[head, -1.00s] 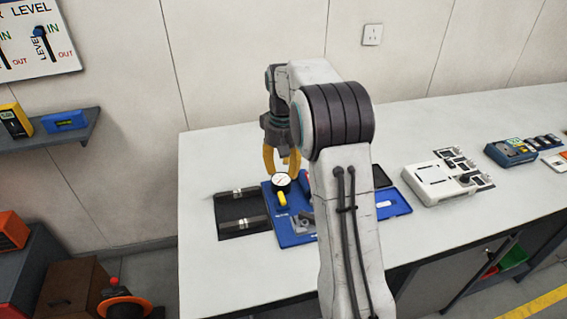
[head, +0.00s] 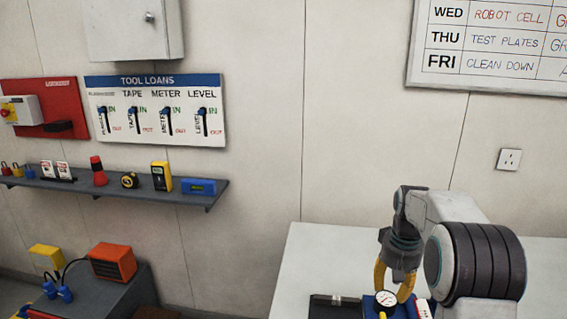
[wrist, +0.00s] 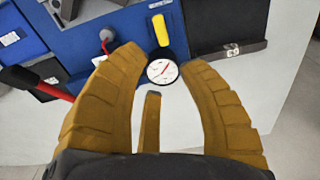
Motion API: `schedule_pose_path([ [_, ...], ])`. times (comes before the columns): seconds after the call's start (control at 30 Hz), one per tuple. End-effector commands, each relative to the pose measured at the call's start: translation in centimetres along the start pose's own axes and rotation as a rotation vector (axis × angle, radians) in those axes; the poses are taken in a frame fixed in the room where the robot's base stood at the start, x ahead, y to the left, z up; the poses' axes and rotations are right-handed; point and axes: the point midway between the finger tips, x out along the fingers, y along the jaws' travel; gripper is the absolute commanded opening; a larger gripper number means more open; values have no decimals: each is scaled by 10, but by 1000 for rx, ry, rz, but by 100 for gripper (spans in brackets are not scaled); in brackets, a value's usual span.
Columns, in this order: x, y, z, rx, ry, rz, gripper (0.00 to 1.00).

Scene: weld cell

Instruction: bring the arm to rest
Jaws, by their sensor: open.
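My gripper (head: 394,285) hangs from my raised, bent arm over the white bench (head: 318,262) at the lower right of the head view. In the wrist view its yellow fingers (wrist: 158,80) are spread apart with nothing held between them. A round white dial gauge (wrist: 161,71) lies just beyond the fingertips, on a blue tray (wrist: 85,45). The dial also shows below the gripper in the head view (head: 386,298). I cannot tell how far above the dial the fingertips are.
A yellow piece (wrist: 160,30), a red-handled tool (wrist: 35,83) and a black case (wrist: 225,30) lie near the gripper. A wall shelf (head: 110,187) holds several tools below the tool loans board (head: 155,110). A grey cabinet (head: 130,28) hangs above.

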Motion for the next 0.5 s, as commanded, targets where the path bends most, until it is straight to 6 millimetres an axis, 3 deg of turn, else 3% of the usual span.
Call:
schedule_pose_path([
  [0.1, 33, -1, 32, 9, -78, -2, 36],
  [0.2, 43, -2, 65, 14, -118, -3, 36],
  [0.5, 18, -16, 172, -14, -120, -2, 36],
])
